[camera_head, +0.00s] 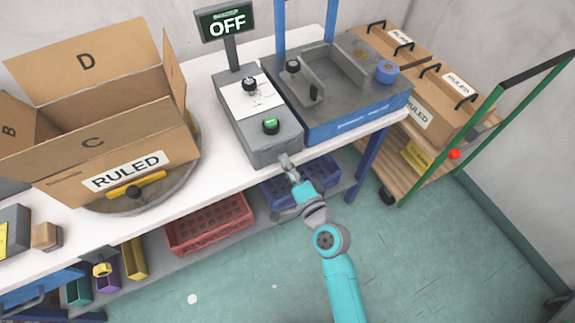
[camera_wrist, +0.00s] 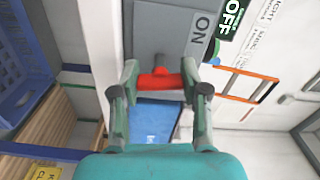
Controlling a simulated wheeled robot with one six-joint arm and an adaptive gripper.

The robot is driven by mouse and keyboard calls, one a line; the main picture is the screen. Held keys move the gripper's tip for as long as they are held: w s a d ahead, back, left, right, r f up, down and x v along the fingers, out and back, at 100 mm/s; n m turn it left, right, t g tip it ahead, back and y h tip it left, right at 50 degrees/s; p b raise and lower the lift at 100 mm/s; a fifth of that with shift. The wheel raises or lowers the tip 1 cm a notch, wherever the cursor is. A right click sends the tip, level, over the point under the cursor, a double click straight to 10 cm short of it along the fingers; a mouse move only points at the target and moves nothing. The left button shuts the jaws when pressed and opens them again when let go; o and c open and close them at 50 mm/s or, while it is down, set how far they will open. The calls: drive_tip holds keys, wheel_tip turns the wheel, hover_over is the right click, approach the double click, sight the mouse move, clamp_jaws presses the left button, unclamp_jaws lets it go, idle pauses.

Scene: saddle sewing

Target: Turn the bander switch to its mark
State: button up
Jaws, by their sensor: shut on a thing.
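The bander switch is a red handle (camera_wrist: 160,80) on a short grey stem, on the front of a grey control box (camera_head: 256,153). My gripper (camera_wrist: 161,76) is shut on it, one finger at each end of the handle. In the head view my gripper (camera_head: 286,162) is at the front face of the box and the red handle is hidden. In the wrist view an ON label (camera_wrist: 199,30) is on the panel beside the handle. The handle lies across the wrist picture. A display (camera_head: 227,24) above the box reads OFF.
The box top has a black knob (camera_head: 250,84) and a green button (camera_head: 270,125). A blue-sided machine (camera_head: 350,118) stands to its right. An open carton (camera_head: 100,150) marked RULED is on the left. A trolley (camera_head: 430,110) with cartons stands at the right.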

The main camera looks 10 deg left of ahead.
drive_tip(key=shift+m, duration=0.6)
drive_tip(key=o, duration=1.2)
drive_tip(key=shift+c, duration=0.2)
drive_tip(key=v, duration=1.2)
